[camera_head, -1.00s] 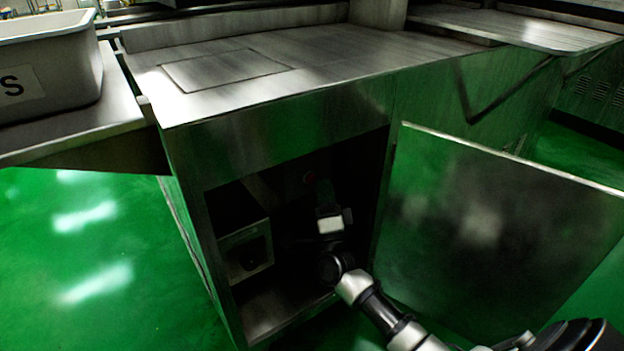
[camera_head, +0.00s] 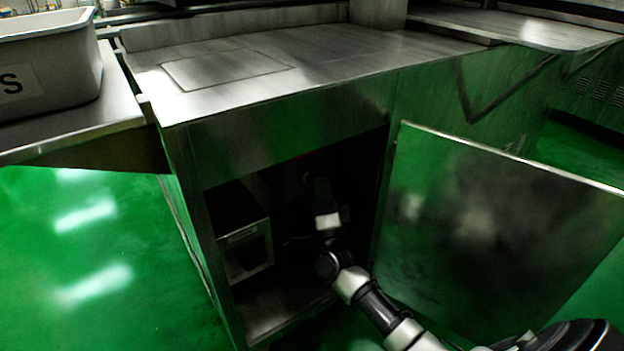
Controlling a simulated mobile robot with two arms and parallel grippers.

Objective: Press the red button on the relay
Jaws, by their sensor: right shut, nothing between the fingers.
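My right arm reaches into the open, dark cabinet from the lower right. My right gripper (camera_head: 321,188) is shut and empty, pointing up and inward towards the back of the cabinet. Its fingers are dark and hard to make out. A faint round rim, where the red button (camera_head: 307,177) was visible before, shows just left of the fingertips. Its red face is barely visible now. I cannot tell whether the fingertips touch it. The relay body is lost in the shadow. My left gripper is out of view.
A metal box (camera_head: 245,250) stands inside the cabinet to the left of my arm. The open cabinet door (camera_head: 490,230) is close on the right. The steel worktop (camera_head: 330,60) lies above the opening. A grey bin (camera_head: 50,65) sits at the far left.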

